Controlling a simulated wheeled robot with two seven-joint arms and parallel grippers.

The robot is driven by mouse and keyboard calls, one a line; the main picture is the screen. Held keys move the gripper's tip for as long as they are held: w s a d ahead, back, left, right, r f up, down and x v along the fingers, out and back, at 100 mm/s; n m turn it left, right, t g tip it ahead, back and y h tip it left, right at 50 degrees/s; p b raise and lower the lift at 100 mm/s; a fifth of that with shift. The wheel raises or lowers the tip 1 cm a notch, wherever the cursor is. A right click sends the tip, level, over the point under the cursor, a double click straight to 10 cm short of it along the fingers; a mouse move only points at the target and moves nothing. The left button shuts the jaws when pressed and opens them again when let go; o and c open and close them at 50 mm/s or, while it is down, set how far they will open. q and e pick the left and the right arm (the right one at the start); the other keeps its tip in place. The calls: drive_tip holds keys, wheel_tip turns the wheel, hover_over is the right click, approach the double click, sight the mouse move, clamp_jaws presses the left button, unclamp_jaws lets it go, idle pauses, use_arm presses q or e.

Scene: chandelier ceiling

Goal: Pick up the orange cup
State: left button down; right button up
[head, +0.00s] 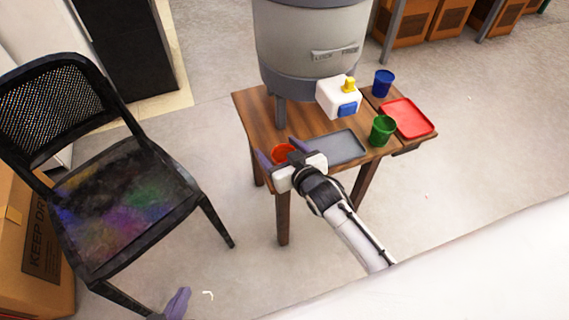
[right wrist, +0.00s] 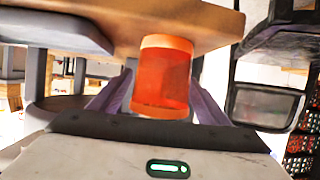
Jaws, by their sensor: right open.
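The orange cup (head: 283,152) stands on the wooden table (head: 254,107) near its front left corner. My right gripper (head: 279,153) is open, its two purple fingers on either side of the cup. In the right wrist view the cup (right wrist: 162,80) appears between the spread fingers, with the tabletop (right wrist: 215,22) along the top of the picture. Whether either finger touches the cup is unclear. My left gripper (head: 178,303) shows only in part at the bottom of the head view, away from the table; its opening cannot be judged.
A grey tray (head: 338,147) lies right of the cup. A black chair (head: 125,205) stands left.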

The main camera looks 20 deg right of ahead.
drive_tip(key=shift+c, duration=0.4)
drive_tip(key=c, duration=1)
